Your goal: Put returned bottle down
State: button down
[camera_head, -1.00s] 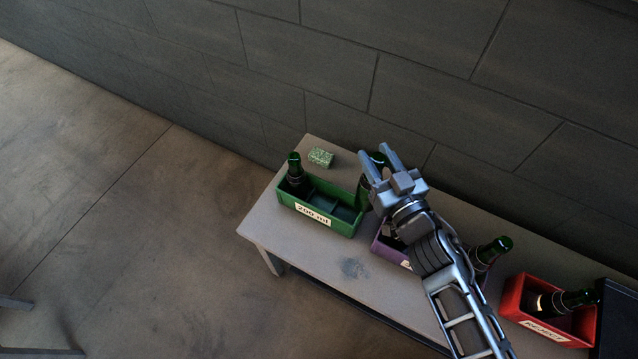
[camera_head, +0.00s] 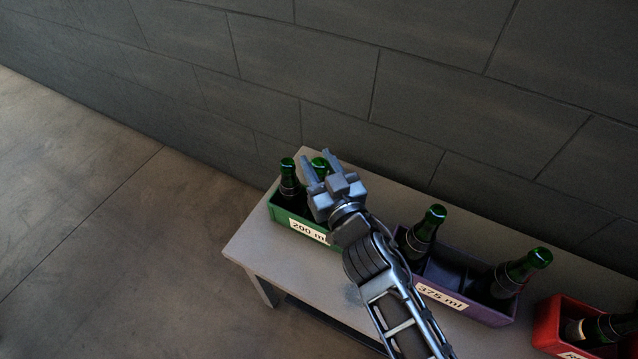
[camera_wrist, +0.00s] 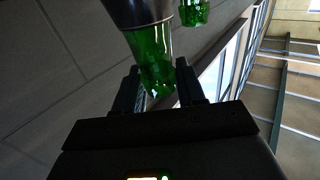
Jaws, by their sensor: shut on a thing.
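My gripper (camera_head: 317,163) is shut on a green glass bottle (camera_head: 321,165). In the wrist view its green neck (camera_wrist: 152,62) is between the two fingers, with a dark body beyond. In the head view the held bottle is at the green crate (camera_head: 283,219) labelled "200 ml"; my gripper and arm cover its lower part and the crate's right side, so I cannot tell whether it touches the crate floor. Another green bottle (camera_head: 288,181) stands in the crate's left end, and a second bottle also shows in the wrist view (camera_wrist: 194,12).
A purple crate (camera_head: 478,309) labelled "375 ml" stands to the right with a bottle (camera_head: 424,232) at its left and another (camera_head: 518,275) at its right. A red crate (camera_head: 551,327) with a tilted bottle (camera_head: 610,328) is farther right. The grey table (camera_head: 252,242) has bare room at its left end.

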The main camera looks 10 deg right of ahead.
jog(key=shift+f+b, duration=1.85)
jog(key=shift+f, duration=0.1)
jog(key=shift+f, duration=0.15)
jog(key=c, duration=0.7)
grip_release()
jog(key=shift+o, duration=0.2)
jog(key=shift+s, duration=0.15)
jog(key=v, duration=1.1)
jog(key=shift+s+d, duration=0.15)
jog(key=shift+s, duration=0.2)
